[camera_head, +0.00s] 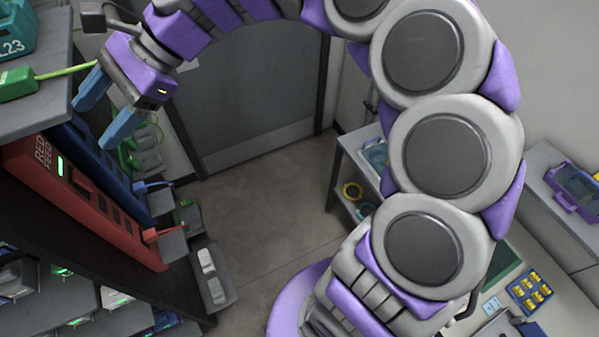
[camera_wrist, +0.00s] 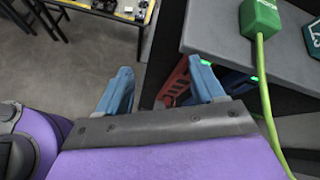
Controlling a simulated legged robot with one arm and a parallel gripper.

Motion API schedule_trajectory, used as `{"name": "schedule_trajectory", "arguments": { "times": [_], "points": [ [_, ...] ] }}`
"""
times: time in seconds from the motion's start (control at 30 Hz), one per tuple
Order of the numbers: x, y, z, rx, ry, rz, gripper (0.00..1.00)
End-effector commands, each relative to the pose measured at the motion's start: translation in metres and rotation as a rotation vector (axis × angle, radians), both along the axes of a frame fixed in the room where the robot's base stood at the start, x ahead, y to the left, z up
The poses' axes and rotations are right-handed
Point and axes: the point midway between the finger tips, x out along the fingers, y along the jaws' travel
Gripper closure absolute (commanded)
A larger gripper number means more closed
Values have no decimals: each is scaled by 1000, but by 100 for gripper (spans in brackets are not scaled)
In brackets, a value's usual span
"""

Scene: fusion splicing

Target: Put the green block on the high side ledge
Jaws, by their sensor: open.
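The green block (camera_head: 17,84), with a light green cable coming out of it, sits on a grey ledge (camera_head: 45,112) at the upper left of the head view. In the wrist view the green block (camera_wrist: 260,18) is near the edge of the grey ledge (camera_wrist: 215,35), at upper right. My gripper (camera_head: 92,125) is open, its two blue fingers apart with nothing between them. It is to the right of the ledge in the head view, clear of the block. The wrist view also shows the open fingers (camera_wrist: 160,68); the cable runs down past their right side.
A teal block (camera_head: 12,32) marked L23 stands behind the green block on the ledge. Red (camera_head: 75,195) and blue (camera_head: 105,170) rack units with plugged cables are below. A grey door (camera_head: 245,85) and open floor lie beyond; a bench with a purple case (camera_head: 575,185) is at right.

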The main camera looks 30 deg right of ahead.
Motion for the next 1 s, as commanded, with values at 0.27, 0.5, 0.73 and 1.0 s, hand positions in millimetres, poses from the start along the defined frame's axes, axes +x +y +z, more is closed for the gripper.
{"name": "schedule_trajectory", "arguments": {
  "times": [0.27, 0.5, 0.73, 1.0],
  "points": [
    [-133, -74, -126, -531, -385, 540, 32],
    [-215, -162, -190, -783, -455, 973, 32],
    [-242, -191, -203, -823, -445, 1117, 32],
    [-241, -195, -204, -819, -447, 1116, 32]
  ]
}}
